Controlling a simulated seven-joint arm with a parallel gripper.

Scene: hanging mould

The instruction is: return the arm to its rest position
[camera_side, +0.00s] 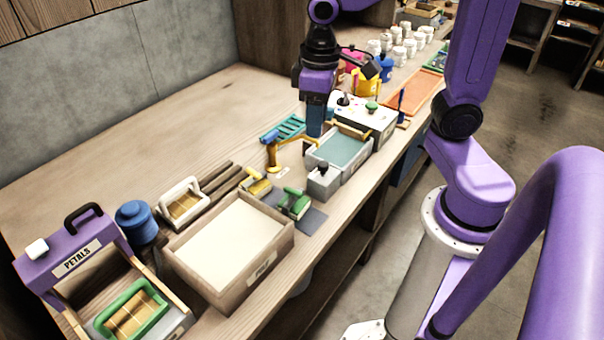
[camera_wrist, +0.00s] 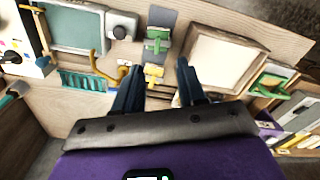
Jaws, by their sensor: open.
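My gripper (camera_side: 315,132) points down over the bench, beside the yellow hook stand (camera_side: 272,152) and the far side of the teal-filled vat (camera_side: 341,150). In the wrist view my gripper (camera_wrist: 158,88) has its two dark blue fingers spread apart, with nothing held between them. A yellow-handled piece (camera_wrist: 153,74) and a green-handled piece (camera_wrist: 157,40) show past the fingertips, on the bench. My purple arm reaches in from the right in the side view, and its upper part is cut off by the frame.
A wooden tray with a pale filling (camera_side: 230,240), a white-handled mould (camera_side: 183,202), a blue jar (camera_side: 137,220) and a purple "PETALS" stand (camera_side: 70,255) are at the near left. A teal rack (camera_side: 284,128) lies behind the hook stand. White jars (camera_side: 398,52) stand farther back. The bench's left rear is clear.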

